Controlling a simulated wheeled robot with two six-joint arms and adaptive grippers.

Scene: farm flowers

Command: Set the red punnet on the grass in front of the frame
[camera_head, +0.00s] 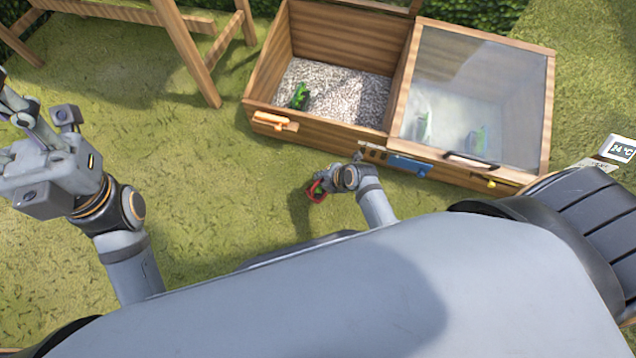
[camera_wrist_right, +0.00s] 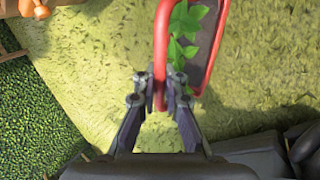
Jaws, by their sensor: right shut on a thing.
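The red punnet (camera_head: 316,194) hangs at my right gripper (camera_head: 330,186) over the grass, just in front of the wooden frame (camera_head: 330,134). In the right wrist view, my right gripper (camera_wrist_right: 172,85) is shut on the near red rim of the punnet (camera_wrist_right: 161,45). Green leaves (camera_wrist_right: 185,25) and a dark inside show in it. I cannot tell its height above the grass (camera_head: 200,200). My left gripper (camera_head: 12,108) is raised at the far left, away from the punnet; its fingers are partly cut off by the picture edge.
The frame's left bay is open, with gravel (camera_head: 355,90) and a green plant (camera_head: 299,96). A glass lid (camera_head: 480,85) covers the right bay. Wooden legs (camera_head: 188,50) stand at upper left. A 24 °C display (camera_head: 620,149) is at right. Grass left of the punnet is clear.

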